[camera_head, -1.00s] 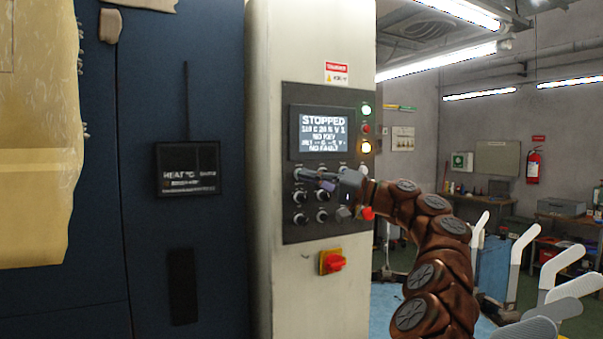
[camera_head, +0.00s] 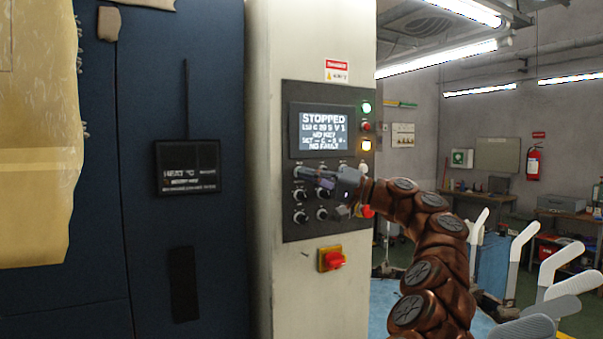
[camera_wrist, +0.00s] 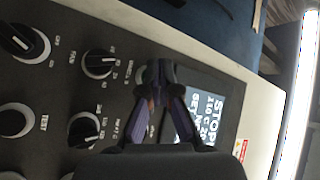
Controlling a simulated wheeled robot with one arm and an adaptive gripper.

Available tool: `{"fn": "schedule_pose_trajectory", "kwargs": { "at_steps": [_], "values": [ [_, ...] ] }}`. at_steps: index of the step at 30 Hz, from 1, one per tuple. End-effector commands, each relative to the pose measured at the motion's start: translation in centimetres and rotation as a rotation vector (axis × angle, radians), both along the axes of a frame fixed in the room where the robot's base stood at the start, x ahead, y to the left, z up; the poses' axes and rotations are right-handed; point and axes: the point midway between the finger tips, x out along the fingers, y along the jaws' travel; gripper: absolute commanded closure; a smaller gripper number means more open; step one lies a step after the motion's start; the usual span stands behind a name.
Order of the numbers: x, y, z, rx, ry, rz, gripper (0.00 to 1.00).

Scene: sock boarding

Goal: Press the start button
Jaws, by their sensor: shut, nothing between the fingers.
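The control panel (camera_head: 300,228) is a dark plate on the pale cabinet column. In the wrist view, my gripper (camera_wrist: 156,78) lies between the black knobs and the screen (camera_wrist: 217,112). I cannot tell whether the tips touch the panel.
Black selector knobs (camera_head: 300,217) sit below my gripper. A red rotary switch (camera_head: 333,260) sits lower down. White sock forms (camera_head: 524,240) stand at the right.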

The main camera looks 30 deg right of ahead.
Motion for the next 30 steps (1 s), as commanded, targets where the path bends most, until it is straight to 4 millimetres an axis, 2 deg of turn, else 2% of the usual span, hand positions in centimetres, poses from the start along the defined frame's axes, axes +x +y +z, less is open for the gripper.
{"fn": "schedule_pose_trajectory", "kwargs": {
  "at_steps": [22,30],
  "values": [
    [0.41,-0.03,0.00,0.000,0.000,0.000,1.00],
    [-0.28,0.00,-0.14,0.001,-0.002,0.000,1.00]
  ]
}}
